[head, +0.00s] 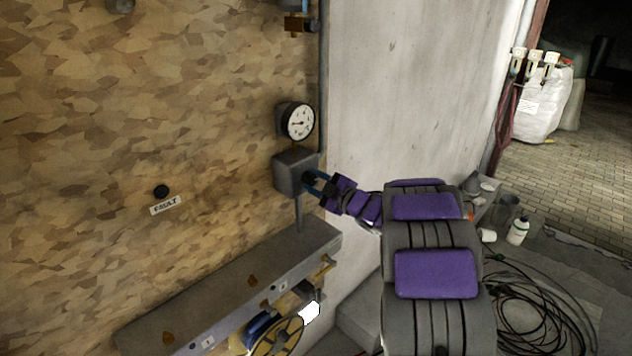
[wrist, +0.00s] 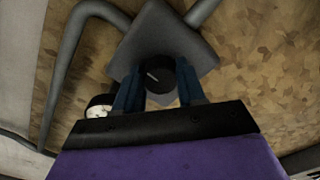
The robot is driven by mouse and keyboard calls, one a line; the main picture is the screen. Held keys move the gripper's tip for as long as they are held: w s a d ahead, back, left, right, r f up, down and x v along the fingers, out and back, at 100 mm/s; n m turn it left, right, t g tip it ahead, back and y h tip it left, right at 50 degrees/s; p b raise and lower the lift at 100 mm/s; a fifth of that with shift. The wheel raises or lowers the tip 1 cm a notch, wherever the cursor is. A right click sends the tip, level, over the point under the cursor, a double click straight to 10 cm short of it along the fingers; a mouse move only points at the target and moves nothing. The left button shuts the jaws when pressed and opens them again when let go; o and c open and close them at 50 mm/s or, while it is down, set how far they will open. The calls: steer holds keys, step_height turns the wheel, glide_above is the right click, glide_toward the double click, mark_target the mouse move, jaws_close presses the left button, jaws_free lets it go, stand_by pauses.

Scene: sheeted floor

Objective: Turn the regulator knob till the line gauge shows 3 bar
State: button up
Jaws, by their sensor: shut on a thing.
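The line gauge (head: 298,122) is a round white dial on the board, above the regulator. Its dark needle points to the left; I cannot read the numbers. The regulator (head: 291,173) is a grey box with a black knob on its front. My gripper (head: 313,182) reaches it from the right, its blue fingers around the knob. In the wrist view the black knob (wrist: 162,76) with a pale line sits between the two blue fingers of my gripper (wrist: 158,90), which is shut on it. The gauge shows only partly there (wrist: 97,110), at the left.
A grey ledge (head: 225,285) with numbered labels juts out below the regulator, with a yellow reel (head: 277,338) under it. A FAULT label (head: 165,205) with a black button is on the board at left. Coiled cables (head: 535,310) lie on the floor at right.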

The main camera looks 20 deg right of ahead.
steer(key=shift+r+m+p, duration=0.25)
steer(key=shift+m+p, duration=0.15)
steer(key=shift+p, duration=0.55)
steer(key=m+p, duration=0.3)
steer(key=p, duration=0.2)
steer(key=m+p, duration=0.2)
steer(key=p, duration=0.2)
steer(key=shift+f+m+p, duration=0.15)
steer(key=shift+m+p, duration=0.2)
steer(key=shift+m, duration=0.05)
steer(key=o, duration=1.1)
steer(key=shift+f, duration=0.1)
steer(key=shift+c, duration=0.2)
steer(key=v, duration=1.7)
steer(key=shift+s, duration=0.15)
